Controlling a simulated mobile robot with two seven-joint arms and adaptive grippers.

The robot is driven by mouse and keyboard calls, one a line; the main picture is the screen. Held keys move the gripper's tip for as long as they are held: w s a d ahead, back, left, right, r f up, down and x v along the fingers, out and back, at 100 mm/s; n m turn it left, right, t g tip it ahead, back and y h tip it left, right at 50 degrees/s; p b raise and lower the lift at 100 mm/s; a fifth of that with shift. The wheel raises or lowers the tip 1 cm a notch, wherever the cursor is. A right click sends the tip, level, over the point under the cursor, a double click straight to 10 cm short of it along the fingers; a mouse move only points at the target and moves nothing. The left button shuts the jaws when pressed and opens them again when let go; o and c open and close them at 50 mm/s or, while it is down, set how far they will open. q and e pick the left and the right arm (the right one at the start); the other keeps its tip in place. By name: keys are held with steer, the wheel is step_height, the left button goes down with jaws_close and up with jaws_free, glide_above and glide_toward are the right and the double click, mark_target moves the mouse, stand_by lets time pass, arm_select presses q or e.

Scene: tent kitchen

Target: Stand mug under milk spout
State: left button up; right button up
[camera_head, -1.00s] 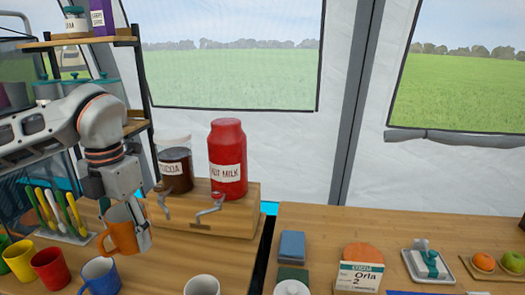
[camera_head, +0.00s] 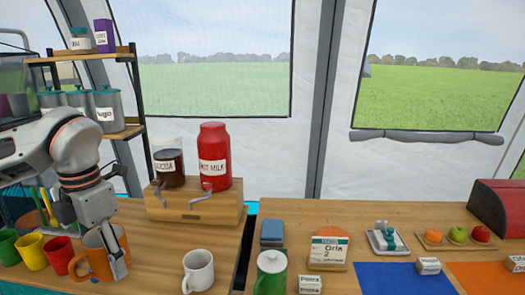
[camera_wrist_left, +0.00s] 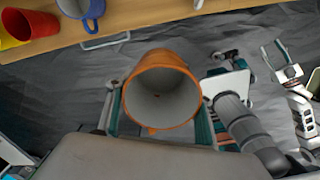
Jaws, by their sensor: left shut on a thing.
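My left gripper (camera_head: 112,262) is shut on the orange mug (camera_head: 92,262), in the lower left of the head view. In the left wrist view the orange mug (camera_wrist_left: 160,95) sits upright between the fingers, its empty inside facing the camera, with grey floor around it. The red hot milk container (camera_head: 214,150) stands on a wooden dispenser stand (camera_head: 195,207). Its metal spout (camera_head: 206,190) sticks out at the front, up and right of the mug. The space under the spout is clear. In the wrist view, white and dark parts at the right may be my right arm; its jaws are unclear.
A cocoa jar (camera_head: 168,170) stands left of the milk. A white mug (camera_head: 198,270) stands on the counter before the stand. Yellow (camera_head: 31,252) and red (camera_head: 58,255) mugs stand at left; a blue mug (camera_wrist_left: 94,8) shows in the wrist view. A green lidded pot (camera_head: 271,274) stands right.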

arm_select(q)
steer(key=shift+w+d+f+m, duration=0.15)
steer(key=shift+f+m, duration=0.1)
steer(key=shift+m, duration=0.25)
steer(key=shift+w+d+f+m, duration=0.15)
steer(key=shift+f+m, duration=0.1)
steer(key=shift+m, duration=0.25)
steer(key=shift+d+f+m, duration=0.15)
steer(key=shift+f+m, duration=0.15)
steer(key=shift+m, duration=0.6)
steer(key=m, duration=0.2)
steer(key=f+m, duration=0.1)
steer(key=m, duration=0.1)
steer(key=shift+s+d+f, duration=0.1)
steer(key=shift+s+d, duration=0.15)
steer(key=shift+d, duration=0.1)
steer(key=s+d+f+m+p, duration=0.1)
steer(key=d+f+m, duration=0.1)
steer(key=m, duration=0.9)
steer(key=s+d+f+m, duration=0.2)
steer(key=f+m, duration=0.3)
steer(key=m, duration=0.6)
steer(key=shift+d+f+m+p, duration=0.3)
steer(key=shift+d+m+p, duration=0.1)
steer(key=shift+d, duration=0.15)
